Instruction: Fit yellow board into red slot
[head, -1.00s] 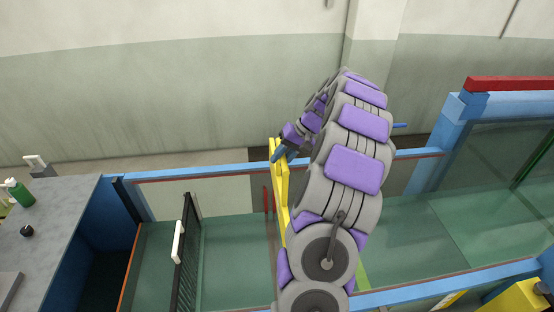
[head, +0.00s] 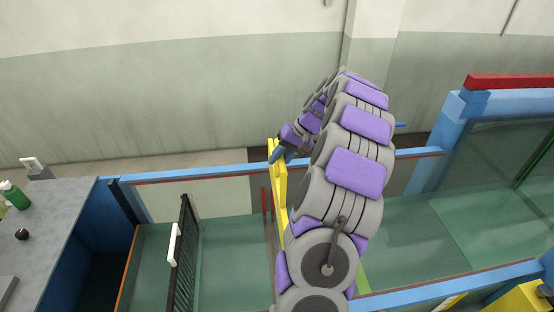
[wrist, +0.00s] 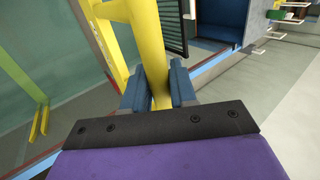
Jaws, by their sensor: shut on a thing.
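The yellow board (head: 280,185) stands upright at the far wall of the glass flume in the head view, its top at the blue rail. Its lower part is hidden behind my arm. A thin red upright strip (head: 264,203), perhaps part of the red slot, shows just left of the board; I cannot tell whether the board is in the slot. My gripper (head: 277,154) is at the board's top. In the wrist view, the blue fingers of my gripper (wrist: 157,86) are shut on a yellow bar of the board (wrist: 149,48).
A black grille with a white handle (head: 174,243) stands across the flume to the left. The blue far rail (head: 200,172) runs past the board. A grey bench (head: 50,225) with a green bottle (head: 15,196) is at the far left. Another yellow piece (wrist: 39,122) shows in the wrist view.

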